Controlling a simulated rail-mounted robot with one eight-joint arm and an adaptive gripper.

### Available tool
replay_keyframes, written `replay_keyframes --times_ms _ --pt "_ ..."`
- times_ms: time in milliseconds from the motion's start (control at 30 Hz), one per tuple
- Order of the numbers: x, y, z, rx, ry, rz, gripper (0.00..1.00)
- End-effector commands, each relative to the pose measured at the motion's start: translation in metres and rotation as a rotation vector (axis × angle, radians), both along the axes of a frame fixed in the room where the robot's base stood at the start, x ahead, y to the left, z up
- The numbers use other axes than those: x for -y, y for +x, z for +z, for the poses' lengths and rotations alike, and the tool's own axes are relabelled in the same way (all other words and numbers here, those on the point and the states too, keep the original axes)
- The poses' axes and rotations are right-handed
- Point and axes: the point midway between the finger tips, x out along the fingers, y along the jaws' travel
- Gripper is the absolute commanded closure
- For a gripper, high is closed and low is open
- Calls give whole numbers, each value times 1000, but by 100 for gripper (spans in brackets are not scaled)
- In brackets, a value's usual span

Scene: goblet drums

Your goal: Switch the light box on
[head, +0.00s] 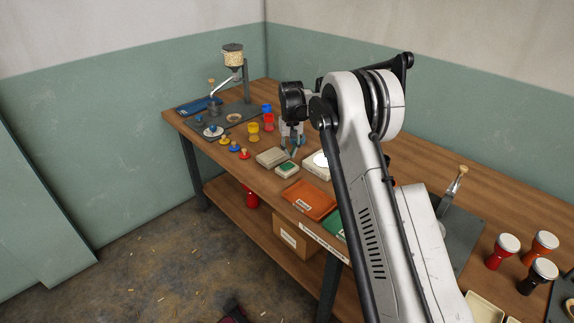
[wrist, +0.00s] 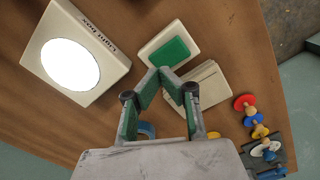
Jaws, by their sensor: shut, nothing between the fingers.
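The light box (wrist: 75,55) is a cream box with a printed label and a round, bright white disc that looks lit. In the head view the light box (head: 317,164) is partly hidden by my arm. Beside it is a smaller cream box with a green pad (wrist: 170,55), which also shows in the head view (head: 287,169). My gripper (wrist: 160,71) is shut and empty, its fingertips meeting at the near edge of the green pad in the wrist view. I cannot tell whether they touch it. In the head view my gripper (head: 292,151) points down over the boxes.
Another cream box (head: 271,157) sits close by the green-pad box. Several coloured knobbed pieces (head: 234,148) and a dispenser stand (head: 233,70) are to the left. An orange tray (head: 309,200) lies nearer the front edge. Several goblet drums (head: 502,251) stand at the right.

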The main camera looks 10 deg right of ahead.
Motion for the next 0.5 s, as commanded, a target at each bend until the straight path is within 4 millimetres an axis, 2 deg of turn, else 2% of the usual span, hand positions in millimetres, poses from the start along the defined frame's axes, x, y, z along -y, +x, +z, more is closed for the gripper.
replay_keyframes --times_ms 500 --pt "0 0 35 0 0 0 100"
